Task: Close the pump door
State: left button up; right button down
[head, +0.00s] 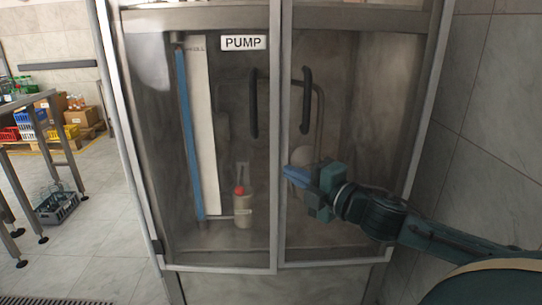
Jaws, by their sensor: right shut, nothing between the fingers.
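The pump cabinet has two framed glass doors. The left door (168,95) carries a PUMP label (243,42) and a black vertical handle (254,104). The right door (375,75) has its own black handle (306,100). Both doors look flush or nearly so; a small gap cannot be told. My right gripper (287,171) is shut and empty, in front of the right door's lower left part, below its handle. I cannot tell whether it touches the glass. My left gripper is not in view.
Behind the glass are a blue pipe (187,125) and a red-capped bottle (243,208). At left are a metal table (59,140), a dark crate (57,206) on the floor, and boxes (77,117). A tiled wall (482,120) stands close at right.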

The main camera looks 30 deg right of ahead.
aim_at(259, 149)
pick_arm(q)
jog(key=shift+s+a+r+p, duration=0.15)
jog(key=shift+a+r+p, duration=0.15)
jog(key=shift+p, duration=0.9)
pick_arm(e)
jog(key=shift+w+d, duration=0.2)
jog(key=shift+w, duration=1.6)
jog(key=shift+w+d, duration=0.2)
jog(key=shift+w, duration=1.55)
jog(key=shift+w+d, duration=0.2)
jog(key=shift+w, duration=1.6)
